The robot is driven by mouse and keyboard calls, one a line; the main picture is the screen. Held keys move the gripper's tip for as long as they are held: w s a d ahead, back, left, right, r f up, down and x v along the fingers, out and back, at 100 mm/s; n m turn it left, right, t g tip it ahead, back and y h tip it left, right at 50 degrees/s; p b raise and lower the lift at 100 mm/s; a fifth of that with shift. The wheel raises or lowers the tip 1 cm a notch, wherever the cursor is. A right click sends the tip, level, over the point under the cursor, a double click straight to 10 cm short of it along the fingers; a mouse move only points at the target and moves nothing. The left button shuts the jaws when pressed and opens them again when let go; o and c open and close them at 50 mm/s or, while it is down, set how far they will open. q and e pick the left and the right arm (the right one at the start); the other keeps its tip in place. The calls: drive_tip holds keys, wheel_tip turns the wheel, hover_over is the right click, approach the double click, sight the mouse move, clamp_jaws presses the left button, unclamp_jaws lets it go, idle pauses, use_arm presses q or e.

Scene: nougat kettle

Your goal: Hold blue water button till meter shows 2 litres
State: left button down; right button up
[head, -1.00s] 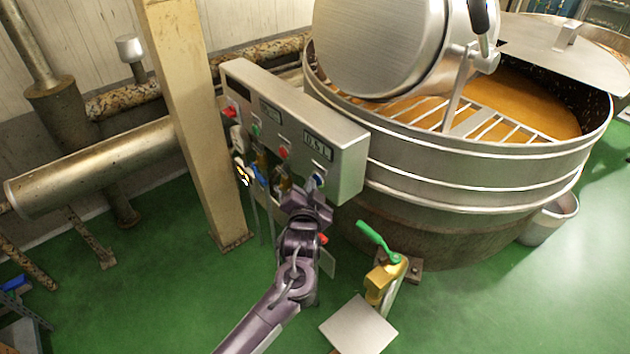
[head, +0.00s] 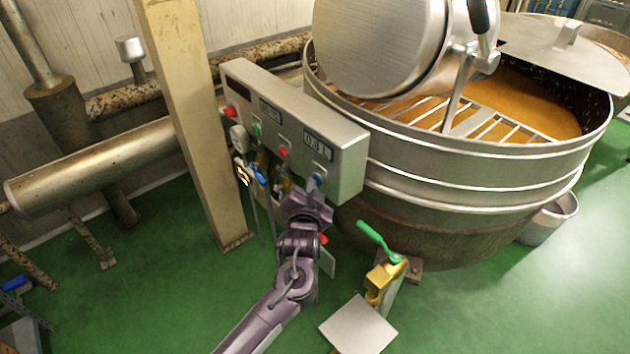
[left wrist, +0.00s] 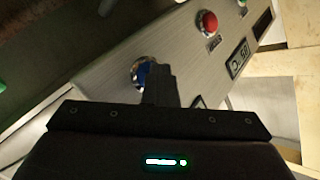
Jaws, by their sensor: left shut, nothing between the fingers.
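The blue button (head: 318,180) sits at the right end of the grey control panel (head: 346,160). My left gripper (head: 314,188) is shut and empty, its tips at the button; contact is hard to tell. In the left wrist view the closed fingers (left wrist: 160,84) overlap the right part of the blue button (left wrist: 139,72). The meter (head: 317,144) above the button shows small digits, perhaps starting with 0; I cannot read them surely. My right gripper is in neither view.
A red button (head: 282,153) and a green button (head: 256,130) are farther left on the panel, with another display (head: 270,109) above. The big kettle (head: 450,172) stands behind right. A green-handled valve (head: 378,240) is at lower right. A beige post (head: 190,110) stands left.

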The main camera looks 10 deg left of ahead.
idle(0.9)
use_arm(q)
drive_tip(key=shift+s+a+p, duration=0.5)
drive_tip(key=shift+s+p, duration=0.2)
drive_tip(key=s+a+p, duration=0.1)
drive_tip(key=s, duration=0.1)
drive_tip(key=s+a+p, duration=0.2)
idle(0.3)
drive_tip(key=shift+f, duration=0.15)
